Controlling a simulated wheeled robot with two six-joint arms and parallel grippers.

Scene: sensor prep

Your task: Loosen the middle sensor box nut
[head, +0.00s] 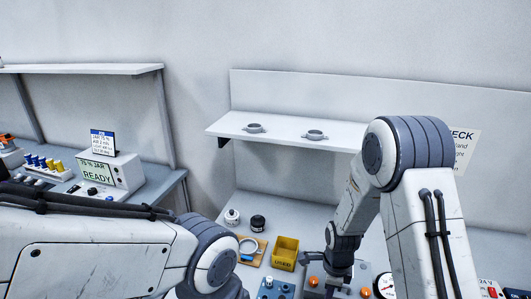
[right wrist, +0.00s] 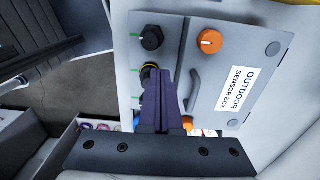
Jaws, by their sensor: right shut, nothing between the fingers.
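The outdoor sensor box (right wrist: 225,85) is a grey panel with a handle and a printed label in the right wrist view. A black nut (right wrist: 151,37) sits at its upper left. A second dark nut with some yellow (right wrist: 149,74), lower on the same side, is partly hidden by my right gripper (right wrist: 160,72). The right fingers are shut with nothing between them, their tips beside or over that nut; contact cannot be told. In the head view the box (head: 361,272) is partly behind my right arm. My left arm is at lower left, its gripper out of view.
Orange knobs (right wrist: 210,41) are on the box. In the head view a yellow bin (head: 285,253), a blue block with knobs (head: 275,289) and two small jars (head: 232,217) stand left of the box. A shelf (head: 285,131) hangs above with two grey fittings.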

